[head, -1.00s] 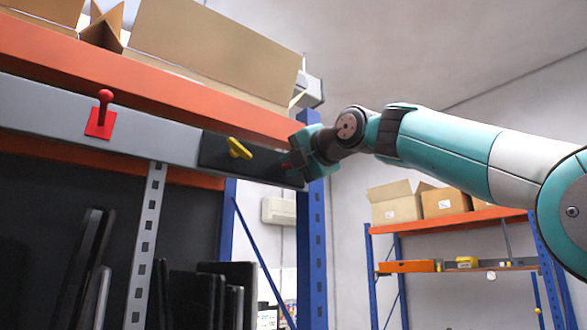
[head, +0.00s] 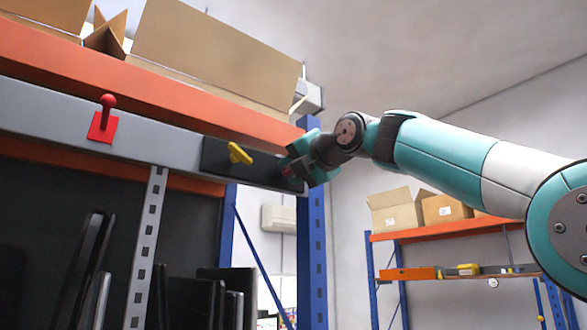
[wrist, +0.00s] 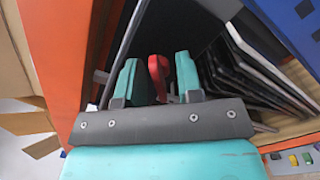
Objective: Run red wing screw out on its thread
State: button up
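The red wing screw (wrist: 158,76) shows in the wrist view between the two teal fingers of my gripper (wrist: 158,84). A narrow gap seems to lie beside it, so the fingers look open around it and not closed on it. In the head view my gripper (head: 297,168) is at the right end of a dark panel (head: 216,158) on the grey beam. There it hides most of the red screw; only a small red bit shows. A yellow wing screw (head: 239,153) sits on the same panel, left of my gripper.
A red lever on a red plate (head: 103,124) is on the grey beam (head: 45,112) further left. An orange shelf with cardboard boxes (head: 215,55) is above. A blue post (head: 313,255) stands just below and right of my gripper. Dark flat panels stand below.

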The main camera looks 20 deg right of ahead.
jog(key=b+v, duration=0.4)
jog(key=v, duration=1.3)
jog(key=shift+s, duration=0.2)
jog(key=w+a+f+m+g+b, duration=0.1)
jog(key=a+f+m+g+b, duration=0.3)
jog(key=f, duration=0.7)
jog(key=w+a+f+m+g+p, duration=0.15)
jog(key=f+m, duration=0.35)
jog(key=f, duration=0.7)
jog(key=w+a+f+m+g+b, duration=0.1)
jog(key=w+f+m+g+b, duration=0.3)
jog(key=f, duration=0.7)
jog(key=s+a+f+m+g, duration=0.1)
jog(key=s+f+m+g, duration=0.1)
jog(key=s+f, duration=0.5)
jog(key=s+a+f+m+g+h+b, duration=0.1)
jog(key=s+f+m+g, duration=0.2)
jog(key=s+f, duration=0.4)
jog(key=s+a+f+m+g, duration=0.1)
jog(key=s+f+m, duration=0.3)
jog(key=f, duration=1.1)
jog(key=s+g, duration=0.1)
jog(key=s, duration=0.2)
jog(key=shift+a+f+g+b, duration=0.2)
jog(key=shift+f+g+b, duration=0.1)
jog(key=shift+g+b, duration=0.05)
